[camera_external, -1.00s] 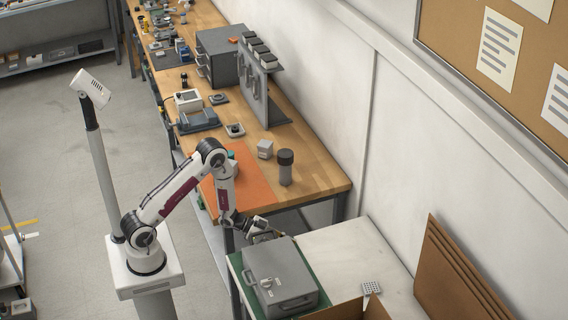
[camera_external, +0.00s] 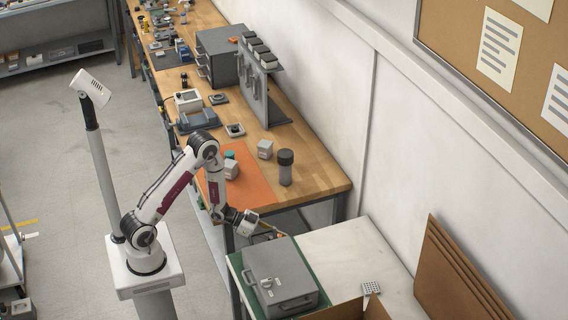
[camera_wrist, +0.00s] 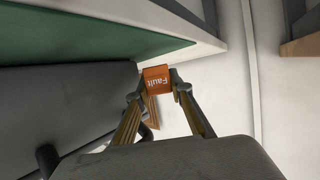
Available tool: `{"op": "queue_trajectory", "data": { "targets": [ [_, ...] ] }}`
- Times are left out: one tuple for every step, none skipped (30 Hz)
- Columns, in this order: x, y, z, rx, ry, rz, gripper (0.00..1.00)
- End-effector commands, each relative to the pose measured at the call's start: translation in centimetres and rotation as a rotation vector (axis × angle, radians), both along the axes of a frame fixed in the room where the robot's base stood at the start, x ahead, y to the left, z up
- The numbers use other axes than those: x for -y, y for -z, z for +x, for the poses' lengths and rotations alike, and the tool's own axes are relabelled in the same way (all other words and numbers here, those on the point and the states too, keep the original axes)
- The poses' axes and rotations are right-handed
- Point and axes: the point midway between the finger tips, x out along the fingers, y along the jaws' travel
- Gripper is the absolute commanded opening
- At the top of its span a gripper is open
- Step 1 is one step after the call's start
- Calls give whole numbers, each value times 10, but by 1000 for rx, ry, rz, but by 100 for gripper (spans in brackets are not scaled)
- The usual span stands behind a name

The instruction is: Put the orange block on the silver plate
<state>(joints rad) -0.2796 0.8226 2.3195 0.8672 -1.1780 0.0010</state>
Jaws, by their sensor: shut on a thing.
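The orange block (camera_wrist: 156,78), printed with "Fault", is held between the fingertips of my gripper (camera_wrist: 158,90) in the wrist view. In the external view my gripper (camera_external: 279,235) is beyond the back edge of the grey case, and the block is only a tiny orange spot there. A small silver-grey piece with a dotted top (camera_external: 371,288) lies on the white table; I cannot tell if it is the silver plate.
The grey case (camera_external: 281,275) with handles stands on a green mat (camera_external: 236,263), close to my gripper. An open cardboard box (camera_external: 350,310) is at the front. The wooden bench holds an orange mat (camera_external: 257,188), grey cubes and a dark cylinder (camera_external: 285,170). White tabletop (camera_external: 345,250) is free.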

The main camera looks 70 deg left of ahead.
Motion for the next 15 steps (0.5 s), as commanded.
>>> {"op": "queue_trajectory", "data": {
  "targets": [
    [-6, -5, -6, 0, -4, 1, 4],
    [-9, -7, -10, 0, -4, 1, 4],
    [-12, -11, -16, 0, -3, 0, 4],
    [-15, -13, -20, 0, -5, 0, 4],
    [-17, -16, -24, 0, -4, 0, 4],
    [-21, -19, -29, 1, -4, 0, 4],
    [-24, -21, -33, 1, -5, -1, 4],
    [-26, -24, -37, 0, -4, -1, 4],
    [-30, -27, -42, 1, -5, -1, 4],
    [-31, -29, -46, 1, -4, -1, 4],
    [-34, -31, -49, 0, -4, -1, 4],
    [-37, -34, -53, 1, -4, 0, 4],
    [-39, -36, -56, 1, -3, 0, 4],
    [-41, -38, -59, 1, -4, 0, 4],
    [-43, -40, -63, 0, -4, -1, 4]
  ]
}}
